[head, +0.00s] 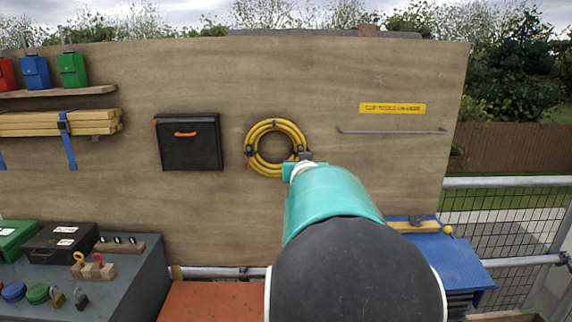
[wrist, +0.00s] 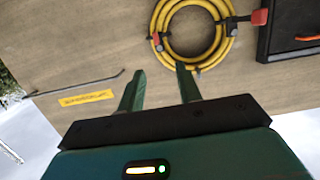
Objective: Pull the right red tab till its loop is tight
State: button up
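A coil of yellow hose (head: 252,138) hangs on the plywood wall, held by dark straps. The wrist view shows the coil (wrist: 160,18) upside down. One red tab (head: 247,164) sticks out at its lower left and is large in the wrist view (wrist: 259,17). The right red tab (wrist: 155,36) is a small reddish patch by the dark strap (wrist: 159,47) on the coil's other side. In the head view my gripper hides this tab. My gripper (wrist: 160,76) is open, its two green fingers apart and empty, just short of the coil's right side.
A black case (head: 190,150) with an orange handle hangs left of the coil. A metal rail (head: 392,132) and a yellow label (head: 392,108) are to the right. A grey bench (head: 130,280) with boxes stands at lower left.

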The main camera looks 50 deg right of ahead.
jog(key=x, duration=1.3)
jog(key=shift+d+f, duration=0.2)
jog(key=shift+d, duration=0.15)
jog(key=shift+a, duration=0.1)
grip_shut()
